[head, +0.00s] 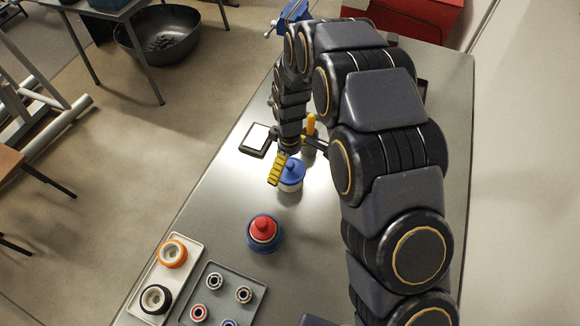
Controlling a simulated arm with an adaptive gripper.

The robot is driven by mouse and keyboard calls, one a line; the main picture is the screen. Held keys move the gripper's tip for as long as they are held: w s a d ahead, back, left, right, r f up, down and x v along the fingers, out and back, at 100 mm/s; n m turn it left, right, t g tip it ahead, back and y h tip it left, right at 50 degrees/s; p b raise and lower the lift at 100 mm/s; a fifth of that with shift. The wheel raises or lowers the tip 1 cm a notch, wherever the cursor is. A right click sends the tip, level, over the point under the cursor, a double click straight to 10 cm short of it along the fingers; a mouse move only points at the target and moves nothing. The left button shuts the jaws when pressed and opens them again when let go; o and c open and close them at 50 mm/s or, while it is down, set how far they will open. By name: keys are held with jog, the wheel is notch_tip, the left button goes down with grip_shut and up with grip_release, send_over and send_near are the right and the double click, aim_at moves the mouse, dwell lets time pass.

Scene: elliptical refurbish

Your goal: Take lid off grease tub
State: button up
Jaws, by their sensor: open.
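A small white tub with a blue knobbed lid (291,177) stands upright on the grey workbench (215,215); I take it to be the grease tub. The lid is on it. My gripper (287,165) hangs at the tub, open. One yellow ribbed finger shows at the lid's left side; the other finger cannot be made out clearly. Whether the finger touches the lid cannot be told. A second round item, red-topped with a blue base (264,231), stands nearer, apart from the gripper.
A grey tray (258,293) with several small bearings and a pale tray (150,267) with an orange-rimmed and a black-rimmed wheel lie at the front. A dark-framed white pad (256,138) lies left of the gripper. A yellow upright piece (311,124) stands behind it. A blue vise (290,14) is farther back.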

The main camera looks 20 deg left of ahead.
notch_tip(320, 180, down, 2)
jog(key=shift+f, duration=0.15)
jog(key=c, duration=0.9)
